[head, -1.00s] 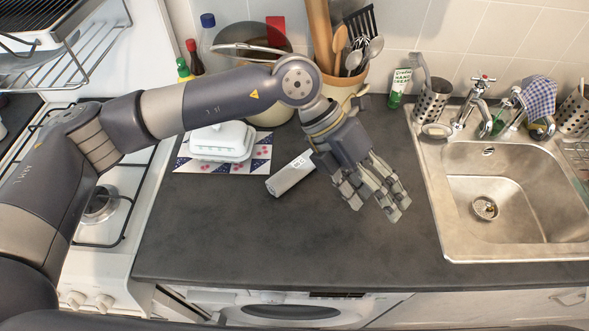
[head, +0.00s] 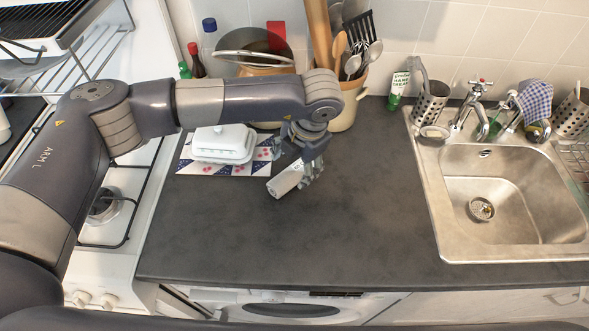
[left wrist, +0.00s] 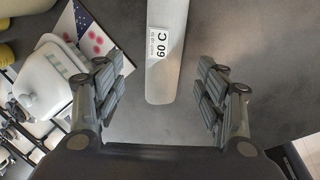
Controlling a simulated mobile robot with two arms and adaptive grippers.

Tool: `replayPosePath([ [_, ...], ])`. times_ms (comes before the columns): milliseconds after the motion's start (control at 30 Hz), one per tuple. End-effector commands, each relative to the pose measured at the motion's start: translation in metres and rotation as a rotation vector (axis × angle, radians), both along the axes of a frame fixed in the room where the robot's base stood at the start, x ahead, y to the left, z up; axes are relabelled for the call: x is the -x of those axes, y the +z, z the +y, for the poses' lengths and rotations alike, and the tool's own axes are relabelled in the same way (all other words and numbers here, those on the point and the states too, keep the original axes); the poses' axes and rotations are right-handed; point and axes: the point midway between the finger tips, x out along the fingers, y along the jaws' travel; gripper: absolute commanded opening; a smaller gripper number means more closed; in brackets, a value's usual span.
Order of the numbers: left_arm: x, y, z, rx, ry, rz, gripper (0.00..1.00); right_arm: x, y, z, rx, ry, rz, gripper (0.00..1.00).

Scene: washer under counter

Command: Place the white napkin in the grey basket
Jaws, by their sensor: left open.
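The white napkin (head: 284,182) is a rolled, pale bundle with a small tag lying on the dark counter. In the left wrist view the napkin (left wrist: 166,70) lies lengthwise between the fingers, and its tag reads 60 C. My left gripper (head: 295,168) is open, pointing down over the napkin, its fingers on either side. In the left wrist view the left gripper (left wrist: 160,88) shows a gap between each finger and the napkin. The grey basket is not in view. My right gripper is not in view.
A white butter dish (head: 223,145) on a patterned mat (head: 196,168) stands left of the napkin. A utensil pot (head: 346,108) and a lidded pot are behind. A sink (head: 505,200) is at right, a washer (head: 285,308) under the counter. The counter's middle and front are clear.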

Motion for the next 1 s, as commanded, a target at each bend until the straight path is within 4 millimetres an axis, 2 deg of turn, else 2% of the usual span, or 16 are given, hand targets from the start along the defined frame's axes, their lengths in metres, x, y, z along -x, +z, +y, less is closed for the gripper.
replayPosePath([
  [233, -0.003, -0.024, 0.004, -0.002, 0.001, 0.005, 0.65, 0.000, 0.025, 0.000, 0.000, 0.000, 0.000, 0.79],
  [400, -0.007, -0.046, 0.007, 0.000, 0.002, 0.003, 0.65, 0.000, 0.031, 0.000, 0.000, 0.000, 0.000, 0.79],
  [667, -0.008, -0.051, 0.007, 0.001, 0.000, 0.000, 0.65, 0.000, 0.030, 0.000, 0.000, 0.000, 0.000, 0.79],
  [767, -0.008, -0.051, 0.007, 0.001, 0.000, 0.001, 0.47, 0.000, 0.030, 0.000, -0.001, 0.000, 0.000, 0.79],
  [900, -0.008, -0.051, 0.007, 0.001, 0.000, 0.001, 0.16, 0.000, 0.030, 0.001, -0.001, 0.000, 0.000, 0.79],
  [967, -0.008, -0.051, 0.007, 0.001, 0.000, 0.001, 0.16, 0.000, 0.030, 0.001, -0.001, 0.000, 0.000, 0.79],
  [1000, -0.008, -0.050, 0.007, 0.001, 0.000, 0.001, 0.12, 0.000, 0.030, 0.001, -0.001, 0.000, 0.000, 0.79],
])
